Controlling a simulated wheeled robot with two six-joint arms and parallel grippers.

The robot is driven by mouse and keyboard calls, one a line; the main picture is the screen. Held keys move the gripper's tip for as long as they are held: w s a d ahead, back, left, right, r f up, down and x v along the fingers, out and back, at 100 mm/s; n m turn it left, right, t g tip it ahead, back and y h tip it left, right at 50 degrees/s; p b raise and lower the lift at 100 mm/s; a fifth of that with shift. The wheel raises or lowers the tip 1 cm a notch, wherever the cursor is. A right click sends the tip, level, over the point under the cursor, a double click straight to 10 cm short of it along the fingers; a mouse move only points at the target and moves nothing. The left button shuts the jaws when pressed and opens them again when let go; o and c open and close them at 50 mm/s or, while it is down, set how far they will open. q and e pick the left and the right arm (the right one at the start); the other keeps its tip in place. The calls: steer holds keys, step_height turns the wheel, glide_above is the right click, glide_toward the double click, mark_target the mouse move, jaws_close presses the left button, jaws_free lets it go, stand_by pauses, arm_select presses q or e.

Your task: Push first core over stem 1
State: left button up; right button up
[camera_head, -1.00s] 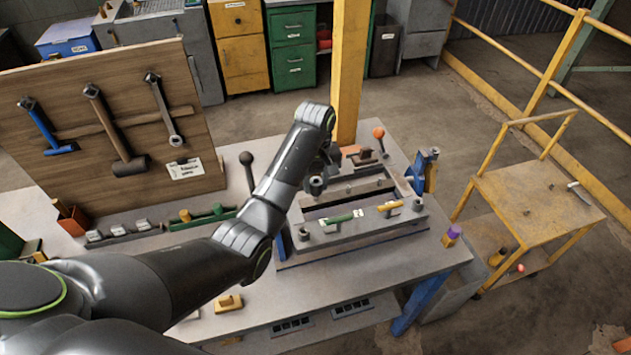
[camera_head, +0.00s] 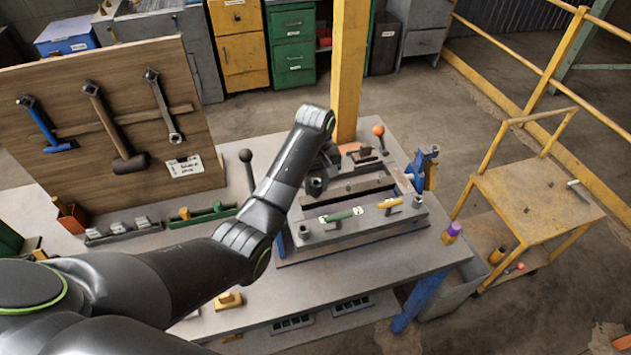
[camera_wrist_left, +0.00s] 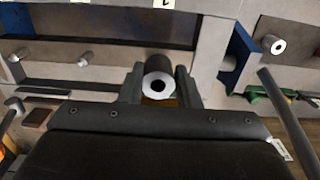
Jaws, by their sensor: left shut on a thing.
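My left gripper (camera_head: 318,182) comes in from the left over the far left part of the grey mould frame (camera_head: 370,228). In the left wrist view the gripper (camera_wrist_left: 160,88) is shut on the first core (camera_wrist_left: 158,78), a dark grey cylinder with a pale ring end and a dark hole. Two short pale stems (camera_wrist_left: 86,58) and (camera_wrist_left: 18,54) stick out to the left of the core, roughly in line with it. No stem shows at the core itself, and I cannot tell whether the core is around one. My right gripper is out of view.
A grey bushing (camera_wrist_left: 272,44) sits at the mould's corner beside a blue part (camera_wrist_left: 238,55). A lever with a black knob (camera_head: 246,157) stands left of my arm. A tool board (camera_head: 110,130) is at the left. A yellow cart (camera_head: 540,205) stands at the right.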

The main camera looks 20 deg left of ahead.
arm_select(q)
steer(key=shift+f, duration=0.85)
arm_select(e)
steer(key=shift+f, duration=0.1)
arm_select(q)
steer(key=o, duration=1)
steer(key=shift+o, duration=0.2)
